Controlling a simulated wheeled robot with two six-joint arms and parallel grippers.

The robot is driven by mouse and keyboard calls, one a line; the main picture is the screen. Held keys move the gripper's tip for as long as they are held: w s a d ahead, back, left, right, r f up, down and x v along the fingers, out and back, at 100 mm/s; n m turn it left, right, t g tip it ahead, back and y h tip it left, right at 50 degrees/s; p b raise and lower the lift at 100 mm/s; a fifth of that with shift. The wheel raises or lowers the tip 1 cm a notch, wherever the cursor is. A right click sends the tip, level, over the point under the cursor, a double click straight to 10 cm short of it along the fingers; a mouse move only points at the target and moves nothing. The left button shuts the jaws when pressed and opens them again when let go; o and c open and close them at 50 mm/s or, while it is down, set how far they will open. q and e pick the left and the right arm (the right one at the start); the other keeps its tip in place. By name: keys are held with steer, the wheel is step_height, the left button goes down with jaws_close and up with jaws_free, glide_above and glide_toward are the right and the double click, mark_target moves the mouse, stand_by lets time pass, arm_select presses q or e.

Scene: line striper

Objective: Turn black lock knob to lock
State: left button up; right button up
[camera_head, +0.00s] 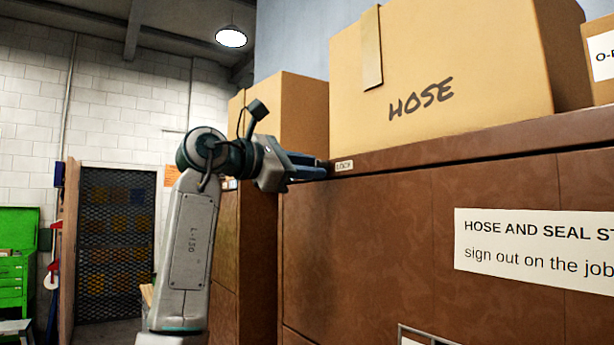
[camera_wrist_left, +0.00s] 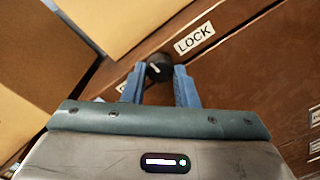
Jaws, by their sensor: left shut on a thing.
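The black lock knob (camera_wrist_left: 159,68) shows in the left wrist view on the brown cabinet's upper edge, beside a white LOCK label (camera_wrist_left: 194,38). The label also shows in the head view (camera_head: 344,166). My left gripper (camera_head: 318,169) reaches the cabinet's top left corner in the head view, where it hides the knob. In the left wrist view its blue fingers (camera_wrist_left: 160,78) stand on both sides of the knob and are shut on it. A pale pointer mark is on the knob's face; its exact direction is hard to tell. My right gripper is not in view.
The brown cabinet (camera_head: 372,245) fills the right side, with a HOSE AND SEAL sign on its front. A HOSE box (camera_head: 440,75) and another cardboard box (camera_head: 300,112) stand above, close to my left gripper.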

arm_select(q)
steer(key=m+b, duration=0.2)
steer(key=m, duration=0.7)
stand_by(0.4)
stand_by(0.4)
steer(key=o, duration=1)
